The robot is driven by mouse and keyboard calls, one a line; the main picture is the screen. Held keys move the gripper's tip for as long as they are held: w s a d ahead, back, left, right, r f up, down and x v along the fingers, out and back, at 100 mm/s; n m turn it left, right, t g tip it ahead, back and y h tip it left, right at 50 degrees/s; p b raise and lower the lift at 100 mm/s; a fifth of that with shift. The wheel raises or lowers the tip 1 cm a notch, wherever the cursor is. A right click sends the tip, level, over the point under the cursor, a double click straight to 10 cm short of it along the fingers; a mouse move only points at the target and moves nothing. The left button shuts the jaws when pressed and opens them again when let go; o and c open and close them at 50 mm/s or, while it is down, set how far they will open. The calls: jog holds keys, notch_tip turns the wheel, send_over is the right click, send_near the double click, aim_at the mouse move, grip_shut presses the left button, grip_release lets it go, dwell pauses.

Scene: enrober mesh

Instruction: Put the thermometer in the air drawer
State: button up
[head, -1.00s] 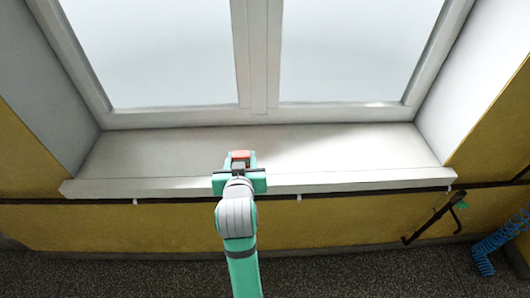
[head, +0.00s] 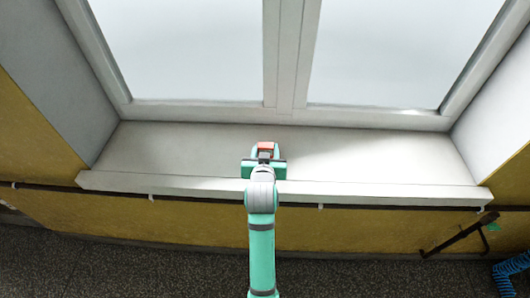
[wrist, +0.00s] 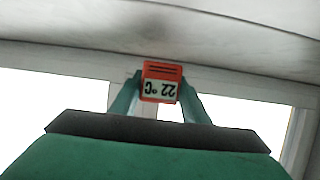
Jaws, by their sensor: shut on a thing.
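The thermometer (wrist: 161,82) is a small orange block with a pale display reading 22 °C, upside down in the wrist view. My gripper (head: 265,148) is shut on it, with a teal finger on each side. In the head view the orange thermometer (head: 265,146) shows at the far end of my gripper, over the window sill. I cannot tell whether it touches the sill. The air drawer is not recognisable in these frames.
The pale window sill (head: 380,160) is otherwise bare, below a closed white-framed window (head: 290,60). A dark rail with a black handle-like bracket (head: 460,238) and a blue coiled hose (head: 512,278) are at the lower right. Dark speckled floor (head: 150,270) lies in front.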

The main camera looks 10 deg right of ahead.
jog(key=f, duration=0.3)
jog(key=shift+w+d+f, duration=0.1)
jog(key=shift+w+f, duration=0.1)
jog(key=shift+w, duration=0.2)
jog(key=shift+f, duration=0.15)
jog(key=shift+s, duration=0.15)
jog(key=shift+f, duration=0.1)
jog(key=o, duration=1)
